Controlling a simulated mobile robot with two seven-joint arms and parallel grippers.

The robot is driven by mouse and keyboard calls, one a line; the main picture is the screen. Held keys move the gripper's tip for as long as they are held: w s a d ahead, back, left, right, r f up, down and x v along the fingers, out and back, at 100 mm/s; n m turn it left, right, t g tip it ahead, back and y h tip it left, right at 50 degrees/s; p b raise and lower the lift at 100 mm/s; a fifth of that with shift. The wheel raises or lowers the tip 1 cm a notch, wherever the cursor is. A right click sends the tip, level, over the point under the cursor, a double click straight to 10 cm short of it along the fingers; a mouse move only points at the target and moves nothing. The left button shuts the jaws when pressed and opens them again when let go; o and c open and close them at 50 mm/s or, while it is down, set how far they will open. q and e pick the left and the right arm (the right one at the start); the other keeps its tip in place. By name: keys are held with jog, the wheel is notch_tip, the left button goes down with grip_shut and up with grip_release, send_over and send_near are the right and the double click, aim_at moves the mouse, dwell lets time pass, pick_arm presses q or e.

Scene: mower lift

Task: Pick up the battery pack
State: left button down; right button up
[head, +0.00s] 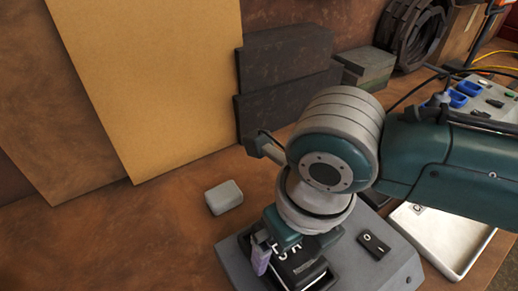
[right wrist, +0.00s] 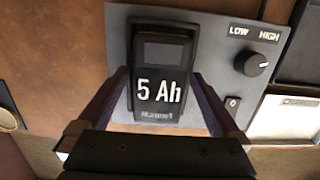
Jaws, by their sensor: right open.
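The battery pack (right wrist: 160,60) is black with "5 Ah" in white and sits on a grey charger-like unit (right wrist: 222,58) in the right wrist view. In the head view the battery pack (head: 301,268) is partly hidden under my right wrist. My right gripper (right wrist: 158,88) is open, with one purple finger on each side of the pack. I cannot tell whether the fingers touch it. In the head view my right gripper (head: 283,265) points down over the unit, and one finger is mostly hidden. My left gripper is not in view.
The unit has a knob (right wrist: 257,64) marked LOW and HIGH and a rocker switch (head: 373,243). A small grey block (head: 223,198) lies on the bench to the left. A white tray (head: 437,246) stands at the right. Dark blocks (head: 287,55) and boards (head: 150,80) line the back.

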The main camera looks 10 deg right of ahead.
grip_shut()
dwell(0.8)
